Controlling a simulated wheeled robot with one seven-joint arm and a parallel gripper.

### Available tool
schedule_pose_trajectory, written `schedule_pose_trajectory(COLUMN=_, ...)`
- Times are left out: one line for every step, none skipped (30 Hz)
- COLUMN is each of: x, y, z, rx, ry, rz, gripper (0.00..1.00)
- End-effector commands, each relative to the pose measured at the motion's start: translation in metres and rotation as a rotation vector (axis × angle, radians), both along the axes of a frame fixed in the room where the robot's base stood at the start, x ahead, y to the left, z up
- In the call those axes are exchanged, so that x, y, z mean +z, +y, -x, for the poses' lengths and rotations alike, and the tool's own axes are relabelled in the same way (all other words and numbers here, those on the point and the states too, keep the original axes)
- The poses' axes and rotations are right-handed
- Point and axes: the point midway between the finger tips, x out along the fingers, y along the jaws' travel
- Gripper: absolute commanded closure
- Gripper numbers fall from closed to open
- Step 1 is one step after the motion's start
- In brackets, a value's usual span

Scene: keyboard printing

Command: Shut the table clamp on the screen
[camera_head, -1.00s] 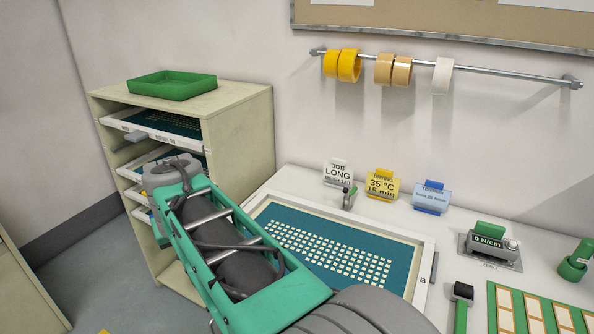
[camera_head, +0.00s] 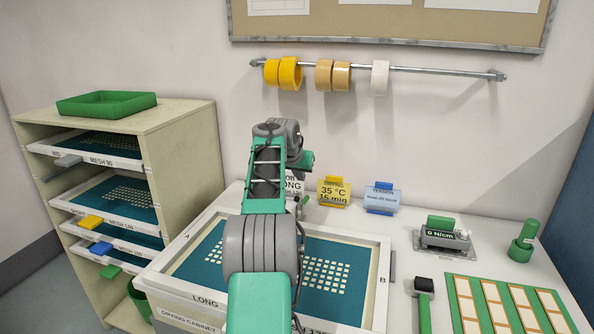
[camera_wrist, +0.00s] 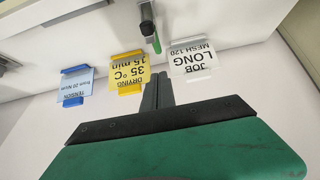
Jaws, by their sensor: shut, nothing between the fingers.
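The screen (camera_head: 352,262), a teal mesh in a pale frame, lies flat on the table, partly hidden by my arm in the head view. The table clamp (camera_head: 303,203) stands at the screen's far edge, mostly behind my arm. In the wrist view the clamp (camera_wrist: 147,24) is a small metal piece with a dark, green-ended part. I cannot tell whether it is shut. My gripper (camera_wrist: 158,92) has its dark fingers together, empty, pointing toward the clamp and apparently apart from it. My arm hides the fingers in the head view.
Signs stand behind the screen: white JOB LONG (camera_wrist: 192,57), yellow DRYING (camera_head: 334,191) and blue TENSION (camera_head: 381,199). A tension meter (camera_head: 443,236) and a black-headed tool (camera_head: 424,290) are to the right. A screen rack (camera_head: 190,165) stands left.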

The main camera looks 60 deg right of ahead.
Motion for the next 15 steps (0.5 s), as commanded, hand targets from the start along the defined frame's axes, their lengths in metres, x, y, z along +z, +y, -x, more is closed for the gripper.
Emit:
schedule_pose_trajectory(x=-0.007, y=-0.006, z=-0.001, rx=0.0, ry=0.0, rz=-0.002, gripper=1.0)
schedule_pose_trajectory(x=-0.011, y=-0.009, z=-0.001, rx=-0.001, ry=0.001, rz=-0.003, gripper=1.0)
schedule_pose_trajectory(x=-0.016, y=-0.013, z=-0.002, rx=-0.001, ry=0.001, rz=-0.002, gripper=1.0)
schedule_pose_trajectory(x=-0.02, y=-0.016, z=-0.003, rx=-0.001, ry=0.0, rz=-0.002, gripper=1.0)
schedule_pose_trajectory(x=-0.023, y=-0.016, z=-0.003, rx=0.0, ry=0.0, rz=-0.001, gripper=1.0)
schedule_pose_trajectory(x=-0.023, y=-0.009, z=-0.002, rx=0.001, ry=-0.002, rz=0.001, gripper=1.0)
schedule_pose_trajectory(x=-0.024, y=-0.006, z=-0.002, rx=0.002, ry=-0.001, rz=0.001, gripper=1.0)
schedule_pose_trajectory(x=-0.026, y=-0.002, z=-0.001, rx=0.002, ry=-0.001, rz=0.0, gripper=1.0)
schedule_pose_trajectory(x=-0.028, y=0.002, z=-0.001, rx=0.003, ry=0.0, rz=0.001, gripper=1.0)
schedule_pose_trajectory(x=-0.028, y=0.005, z=0.0, rx=0.002, ry=-0.001, rz=0.001, gripper=1.0)
schedule_pose_trajectory(x=-0.03, y=0.009, z=0.0, rx=0.002, ry=-0.001, rz=0.0, gripper=1.0)
schedule_pose_trajectory(x=-0.031, y=0.012, z=0.001, rx=0.002, ry=-0.001, rz=0.0, gripper=1.0)
schedule_pose_trajectory(x=-0.032, y=0.015, z=0.001, rx=0.002, ry=-0.001, rz=0.0, gripper=1.0)
schedule_pose_trajectory(x=-0.032, y=0.017, z=0.001, rx=0.002, ry=-0.001, rz=0.001, gripper=1.0)
schedule_pose_trajectory(x=-0.033, y=0.019, z=0.002, rx=0.002, ry=-0.001, rz=0.0, gripper=1.0)
